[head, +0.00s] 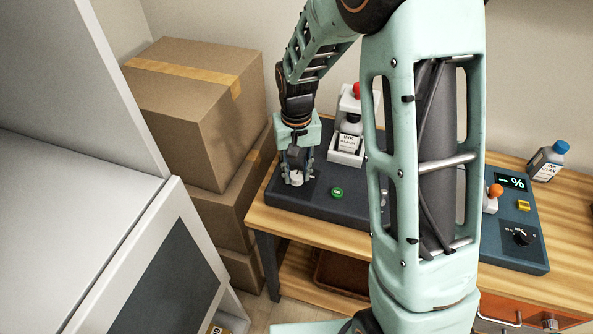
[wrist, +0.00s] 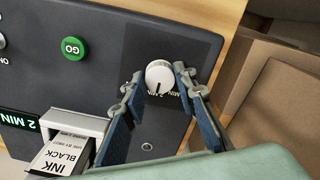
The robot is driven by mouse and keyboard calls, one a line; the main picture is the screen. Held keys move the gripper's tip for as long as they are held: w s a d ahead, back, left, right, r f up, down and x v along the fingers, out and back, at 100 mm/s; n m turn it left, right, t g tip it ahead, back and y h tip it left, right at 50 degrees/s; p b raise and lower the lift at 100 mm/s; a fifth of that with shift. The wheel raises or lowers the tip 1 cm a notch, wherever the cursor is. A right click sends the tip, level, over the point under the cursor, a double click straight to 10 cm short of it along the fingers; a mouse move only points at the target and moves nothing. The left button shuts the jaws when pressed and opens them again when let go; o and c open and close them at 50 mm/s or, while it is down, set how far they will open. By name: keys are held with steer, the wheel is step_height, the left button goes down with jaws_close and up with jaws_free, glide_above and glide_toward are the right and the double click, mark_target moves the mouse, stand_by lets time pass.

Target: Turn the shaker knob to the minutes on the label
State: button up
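The white round shaker knob (wrist: 160,74) with a dark pointer line is on the dark panel (wrist: 110,35). In the head view the knob (head: 296,179) is partly hidden by my gripper. My gripper (head: 297,172) points down over it. In the wrist view the fingers of my gripper (wrist: 159,76) are apart, one on each side of the knob; contact is unclear. A display (wrist: 18,119) reads "2 MIN" in green. A white label (wrist: 62,155) reads "INK BLACK", with smaller print above that I cannot read surely. Markings by the knob are partly hidden.
A green GO button (wrist: 73,47) is beside the knob. The white shaker holder (head: 347,150) stands behind. Cardboard boxes (head: 200,130) are stacked at the left. A second panel (head: 515,255) with another dial and a blue-capped bottle (head: 549,160) are at the right.

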mark_target(297, 174)
steer(key=o, duration=0.4)
steer(key=shift+c, duration=0.2)
step_height(297, 174, up, 12)
stand_by(0.6)
